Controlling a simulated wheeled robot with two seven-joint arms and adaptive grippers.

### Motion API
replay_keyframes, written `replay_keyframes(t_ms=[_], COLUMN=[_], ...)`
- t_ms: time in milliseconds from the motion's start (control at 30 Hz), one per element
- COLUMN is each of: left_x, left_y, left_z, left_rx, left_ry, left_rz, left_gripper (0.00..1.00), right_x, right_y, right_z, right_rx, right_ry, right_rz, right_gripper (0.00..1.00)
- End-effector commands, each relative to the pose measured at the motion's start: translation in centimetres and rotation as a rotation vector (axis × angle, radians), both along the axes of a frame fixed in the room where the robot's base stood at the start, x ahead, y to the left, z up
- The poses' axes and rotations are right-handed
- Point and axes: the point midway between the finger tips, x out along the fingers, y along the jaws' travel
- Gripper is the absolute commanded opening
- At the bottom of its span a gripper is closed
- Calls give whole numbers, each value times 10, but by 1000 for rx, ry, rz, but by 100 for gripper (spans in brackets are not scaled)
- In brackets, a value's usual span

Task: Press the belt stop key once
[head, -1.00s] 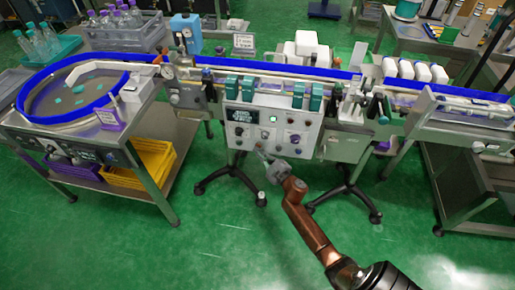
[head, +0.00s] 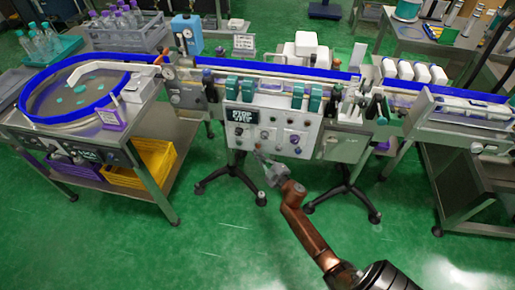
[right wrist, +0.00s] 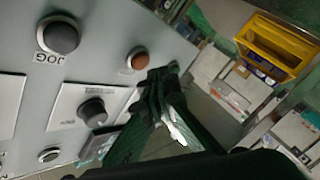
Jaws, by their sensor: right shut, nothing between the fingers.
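The grey control panel (head: 272,130) hangs at the front of the conveyor. Several keys and knobs sit beside and below the display. I cannot make out which one is labelled as the belt stop key. In the right wrist view the panel face carries a dark JOG button (right wrist: 58,37), a reddish-brown button (right wrist: 138,59) and a black knob (right wrist: 92,111). My right gripper (head: 259,156) is shut and empty at the panel's lower edge. Its fingers (right wrist: 160,80) appear close to the reddish-brown button. My left gripper is not in view.
A round turntable (head: 75,95) with a blue rim stands at the left, with a yellow crate (head: 153,160) below. The blue-edged conveyor (head: 275,68) runs behind the panel. Stand legs (head: 230,175) are below it. Green floor in front is open.

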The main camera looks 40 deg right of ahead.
Motion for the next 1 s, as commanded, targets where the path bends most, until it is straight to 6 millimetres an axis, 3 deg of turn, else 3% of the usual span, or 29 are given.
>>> replay_keyframes(t_ms=[500,1000], left_x=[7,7], left_y=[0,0], left_z=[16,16], left_rx=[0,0], left_ry=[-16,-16], left_rz=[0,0], left_gripper=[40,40], right_x=[-29,-31], right_y=[34,37], right_z=[1,0], right_rx=[2,1], right_ry=[0,0], right_rz=[0,0], right_gripper=[0,0])
